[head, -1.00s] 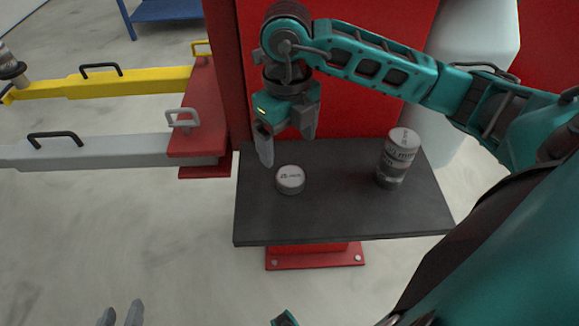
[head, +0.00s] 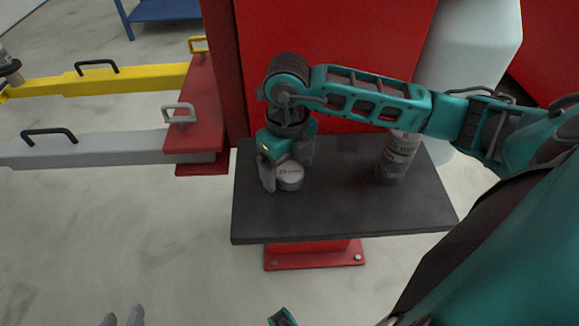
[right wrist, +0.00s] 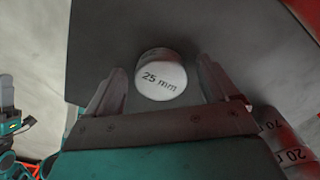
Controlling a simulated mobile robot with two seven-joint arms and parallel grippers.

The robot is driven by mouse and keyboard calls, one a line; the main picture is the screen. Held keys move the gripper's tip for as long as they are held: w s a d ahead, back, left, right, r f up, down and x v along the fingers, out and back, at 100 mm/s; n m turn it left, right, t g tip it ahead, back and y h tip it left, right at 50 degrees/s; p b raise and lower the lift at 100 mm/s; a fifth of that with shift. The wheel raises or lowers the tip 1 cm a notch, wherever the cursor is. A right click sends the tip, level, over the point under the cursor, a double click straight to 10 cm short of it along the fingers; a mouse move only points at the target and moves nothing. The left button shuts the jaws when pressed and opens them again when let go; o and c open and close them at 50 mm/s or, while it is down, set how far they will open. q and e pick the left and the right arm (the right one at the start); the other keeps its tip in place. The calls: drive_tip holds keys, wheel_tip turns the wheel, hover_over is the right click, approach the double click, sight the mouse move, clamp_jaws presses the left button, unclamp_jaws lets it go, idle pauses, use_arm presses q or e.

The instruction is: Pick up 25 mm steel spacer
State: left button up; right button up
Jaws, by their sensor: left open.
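The 25 mm steel spacer (head: 290,179) is a short pale cylinder on the left part of the dark tabletop. In the right wrist view, the spacer (right wrist: 161,80) shows its "25 mm" label on top. My right gripper (head: 286,172) is low over it and open. In the right wrist view, the spacer is between and slightly beyond the fingers of my right gripper (right wrist: 161,72), with gaps on both sides. My left gripper (head: 122,317) is open and empty at the bottom left edge, over the floor.
A stack of labelled spacers (head: 396,160) stands on the right of the dark tabletop (head: 340,215), partly behind my right arm. A red column (head: 340,45) rises behind it. Yellow (head: 120,80) and grey (head: 90,149) handled beams lie to the left. The table's front is clear.

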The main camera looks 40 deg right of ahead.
drive_tip(key=c, duration=1.2)
drive_tip(key=shift+r, duration=0.1)
